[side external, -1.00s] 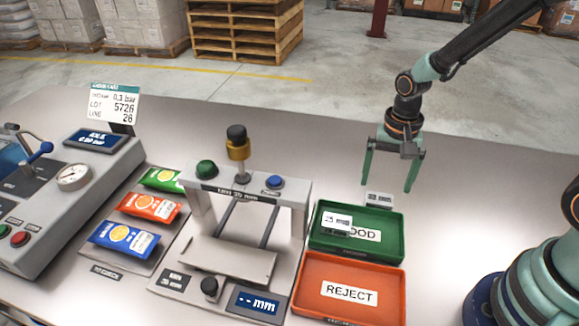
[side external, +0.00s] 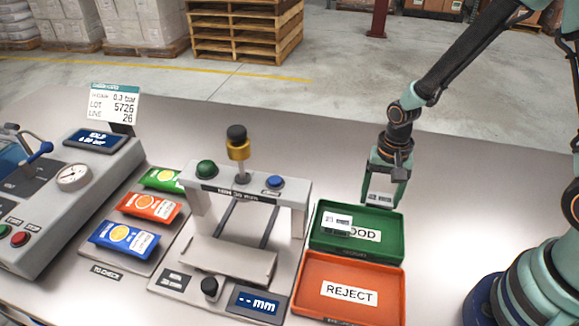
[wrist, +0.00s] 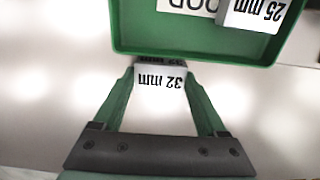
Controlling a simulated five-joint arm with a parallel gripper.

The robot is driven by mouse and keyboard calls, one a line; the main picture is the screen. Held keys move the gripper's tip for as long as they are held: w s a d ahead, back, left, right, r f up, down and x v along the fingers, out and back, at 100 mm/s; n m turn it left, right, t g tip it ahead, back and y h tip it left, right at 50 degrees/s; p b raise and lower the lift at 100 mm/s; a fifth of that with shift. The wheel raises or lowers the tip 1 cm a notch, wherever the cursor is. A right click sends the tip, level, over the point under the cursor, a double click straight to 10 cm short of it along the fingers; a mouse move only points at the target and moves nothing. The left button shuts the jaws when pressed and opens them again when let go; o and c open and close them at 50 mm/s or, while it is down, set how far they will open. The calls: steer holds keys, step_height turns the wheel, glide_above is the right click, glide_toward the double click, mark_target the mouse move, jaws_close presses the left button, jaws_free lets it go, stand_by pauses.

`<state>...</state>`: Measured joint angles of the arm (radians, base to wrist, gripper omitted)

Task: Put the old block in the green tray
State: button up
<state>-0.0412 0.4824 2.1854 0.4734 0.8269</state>
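A pale block marked "32 mm" (side external: 380,198) is between the fingers of my gripper (side external: 385,196), just behind the far edge of the green tray (side external: 318,243). In the wrist view, both fingertips (wrist: 160,80) lie against the sides of this block (wrist: 160,79), and its label reads upside down. Whether it touches the table is hard to tell. Another pale block, marked "25 mm" (side external: 337,221), sits inside the green tray at its left; it also shows in the wrist view (wrist: 252,14). Neither block is marked old.
An orange REJECT tray (side external: 312,306) stands in front of the green one. A gauge frame (side external: 245,190) with a knob on top stands to the left. Several colored packets (side external: 150,207) and a pressure machine (side external: 60,200) lie farther left. The table is clear behind and right of the trays.

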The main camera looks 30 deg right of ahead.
mark_target(386, 197)
jaws_close()
steer(key=shift+r, duration=0.1)
step_height(386, 197, up, 17)
steer(key=d+n, duration=0.1)
steer(key=n, duration=0.7)
steer(key=shift+s+d+r+n, duration=0.15)
steer(key=shift+s+d+n, duration=0.05)
steer(key=shift+s+n, duration=0.2)
